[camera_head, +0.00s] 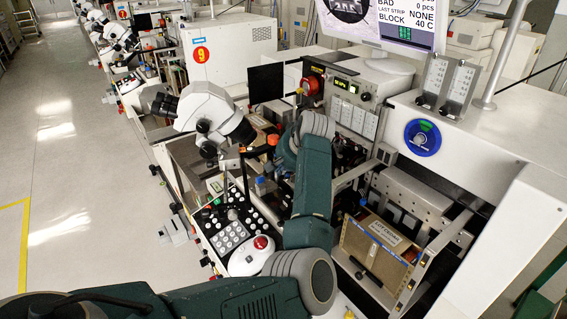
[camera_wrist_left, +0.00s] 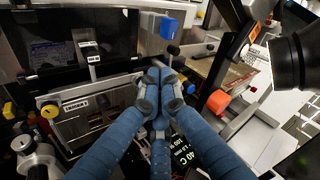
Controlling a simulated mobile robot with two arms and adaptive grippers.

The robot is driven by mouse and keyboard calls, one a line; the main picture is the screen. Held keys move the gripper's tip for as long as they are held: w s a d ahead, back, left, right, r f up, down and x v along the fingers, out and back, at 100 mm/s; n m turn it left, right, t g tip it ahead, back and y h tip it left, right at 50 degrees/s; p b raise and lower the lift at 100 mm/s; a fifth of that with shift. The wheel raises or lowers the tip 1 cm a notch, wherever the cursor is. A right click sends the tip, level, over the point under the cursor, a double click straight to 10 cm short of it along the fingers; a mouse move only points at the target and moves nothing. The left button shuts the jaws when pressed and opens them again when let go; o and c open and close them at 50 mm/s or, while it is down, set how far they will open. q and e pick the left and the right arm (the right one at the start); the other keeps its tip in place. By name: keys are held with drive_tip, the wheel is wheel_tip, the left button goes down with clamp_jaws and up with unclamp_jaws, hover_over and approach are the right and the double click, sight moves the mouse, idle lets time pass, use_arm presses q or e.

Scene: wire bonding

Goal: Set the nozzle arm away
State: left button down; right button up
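My left gripper (camera_wrist_left: 156,76) fills the middle of the left wrist view. Its blue fingers converge and their tips are together, with no object visible between them. Just beyond the tips is a small black knob (camera_wrist_left: 173,50) on a thin rod; I cannot tell whether the fingers touch it. I cannot single out the nozzle arm with certainty among the bonder's parts. In the head view my left arm bends up over the machine, and its own links mostly hide the gripper. My right gripper is not in view.
A microscope (camera_head: 205,110) stands left of my arm, and its dark eyepiece end may be at the wrist view's upper right. An orange part (camera_wrist_left: 218,102) and a blue block (camera_wrist_left: 169,27) flank the fingers.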

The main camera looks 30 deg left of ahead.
use_arm(q)
drive_tip(key=x, duration=0.4)
drive_tip(key=shift+p, duration=0.4)
drive_tip(key=shift+w+a+f, duration=0.2)
drive_tip(key=shift+a+f, duration=0.05)
drive_tip(key=shift+f, duration=0.2)
